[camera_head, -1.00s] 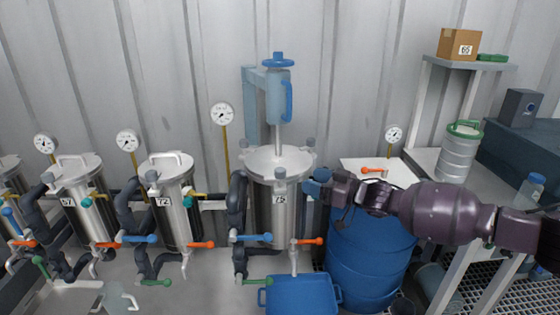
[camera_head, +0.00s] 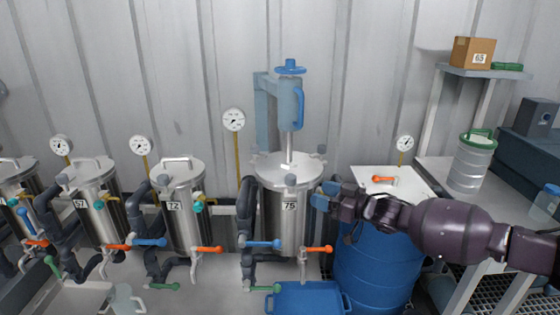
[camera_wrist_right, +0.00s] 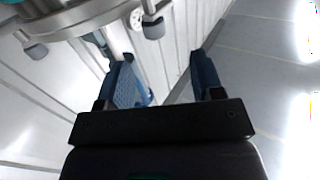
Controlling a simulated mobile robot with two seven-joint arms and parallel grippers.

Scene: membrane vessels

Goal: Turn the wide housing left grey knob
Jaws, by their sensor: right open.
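The wide housing (camera_head: 283,225) is a steel cylinder labelled 75 with a flat lid. Grey knobs stand around the lid's rim: a left one (camera_head: 248,155), a front one (camera_head: 291,180) and a right one (camera_head: 322,150). My right gripper (camera_head: 322,196) is just right of the housing, slightly below lid level. In the right wrist view the right gripper (camera_wrist_right: 160,68) has its blue fingers apart with nothing between them. Two grey knobs, one at the upper left (camera_wrist_right: 36,51) and one near the top middle (camera_wrist_right: 153,28), lie beyond the fingertips there. My left gripper is out of view.
Narrower housings (camera_head: 181,215) with coloured valve handles stand to the left. A blue drum (camera_head: 375,270) is under my right arm, and a blue bin (camera_head: 308,298) is in front.

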